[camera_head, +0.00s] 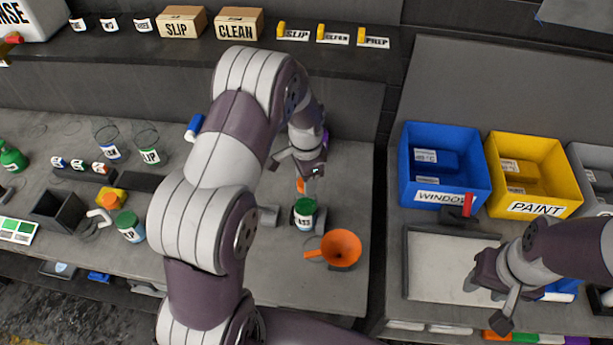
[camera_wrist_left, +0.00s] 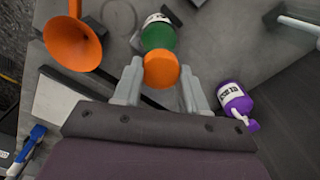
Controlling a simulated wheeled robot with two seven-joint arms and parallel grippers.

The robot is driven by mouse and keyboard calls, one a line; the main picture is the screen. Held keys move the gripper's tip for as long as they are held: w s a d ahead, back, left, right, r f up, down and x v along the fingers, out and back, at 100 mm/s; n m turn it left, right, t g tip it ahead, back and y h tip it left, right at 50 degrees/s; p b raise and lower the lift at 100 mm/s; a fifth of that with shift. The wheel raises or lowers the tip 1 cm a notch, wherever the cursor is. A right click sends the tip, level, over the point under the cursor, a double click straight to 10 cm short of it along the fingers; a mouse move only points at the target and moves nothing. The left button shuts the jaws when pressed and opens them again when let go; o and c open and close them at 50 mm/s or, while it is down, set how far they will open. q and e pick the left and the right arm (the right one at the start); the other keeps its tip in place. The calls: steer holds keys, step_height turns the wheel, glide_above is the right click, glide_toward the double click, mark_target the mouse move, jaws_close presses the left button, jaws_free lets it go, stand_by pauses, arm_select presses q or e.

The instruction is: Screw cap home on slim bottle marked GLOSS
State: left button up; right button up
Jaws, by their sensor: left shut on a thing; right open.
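My left gripper (camera_head: 302,172) is shut on a small orange cap (camera_head: 300,186). In the left wrist view the cap (camera_wrist_left: 161,69) sits between the two fingertips (camera_wrist_left: 162,88). A green-topped bottle with a white label (camera_head: 304,214) stands on the bench just below the gripper in the head view. In the left wrist view this bottle (camera_wrist_left: 160,36) is just beyond the cap and partly covered by it. I cannot read its label fully or tell whether cap and bottle touch. No label clearly reads GLOSS. My right gripper (camera_head: 490,300) is open and empty over a pale tray.
An orange funnel (camera_head: 342,247) lies close beside the green-topped bottle. A purple bottle (camera_wrist_left: 235,102) stands right of the left fingers in the wrist view. Blue (camera_head: 443,160) and yellow (camera_head: 530,172) bins stand right. The pale tray (camera_head: 440,265) lies before them. The left bench is crowded.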

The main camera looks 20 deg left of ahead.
arm_select(q)
steer(key=o, duration=1)
steer(key=shift+a, duration=0.1)
steer(key=n, duration=0.4)
steer(key=shift+r+p, duration=0.1)
steer(key=shift+p, duration=0.25)
steer(key=n, duration=0.2)
steer(key=shift+n, duration=0.3)
steer(key=n, duration=0.7)
steer(key=shift+p, duration=0.3)
steer(key=c, duration=1.2)
